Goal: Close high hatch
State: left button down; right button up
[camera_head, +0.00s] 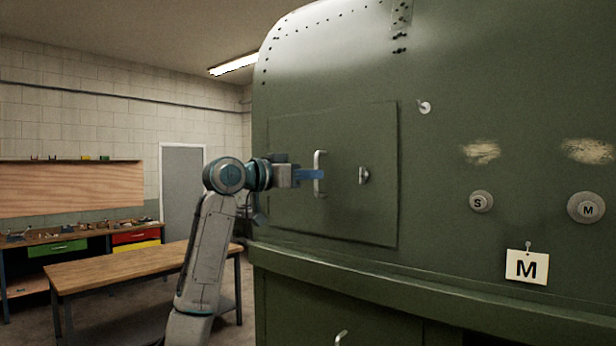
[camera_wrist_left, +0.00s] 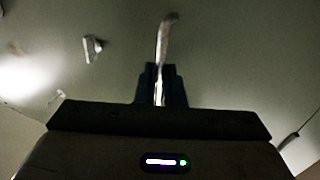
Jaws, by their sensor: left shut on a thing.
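The high hatch (camera_head: 345,215) is a square green panel in the fuselage side, and it looks flush or nearly flush with the skin around it. A vertical metal handle (camera_head: 319,160) stands on its left part, and a small metal latch knob (camera_head: 364,175) sits to the right of it. My left gripper (camera_head: 312,174) reaches in from the left and is shut on the handle. In the left wrist view the handle (camera_wrist_left: 164,45) rises from between the blue fingers, and the latch knob (camera_wrist_left: 92,48) shows to its left. My right gripper is not in view.
The green fuselage (camera_head: 450,120) fills the right side, with a ledge (camera_head: 400,268) below the hatch. Round S (camera_head: 480,202) and M (camera_head: 586,208) discs and a hanging M card (camera_head: 527,267) are on the right. A wooden table (camera_head: 130,268) stands left, behind my arm.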

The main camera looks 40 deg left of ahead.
pick_arm(q)
jog(key=c, duration=1.9)
grip_release()
jog(key=shift+s, duration=0.15)
jog(key=o, duration=0.4)
jog(key=shift+c, duration=0.2)
jog(key=shift+d, duration=0.2)
jog(key=b+v, duration=0.5)
jog(key=v, duration=0.5)
jog(key=shift+s+a+b, duration=0.1)
jog(key=shift+s+b, duration=0.2)
jog(key=shift+b, duration=0.1)
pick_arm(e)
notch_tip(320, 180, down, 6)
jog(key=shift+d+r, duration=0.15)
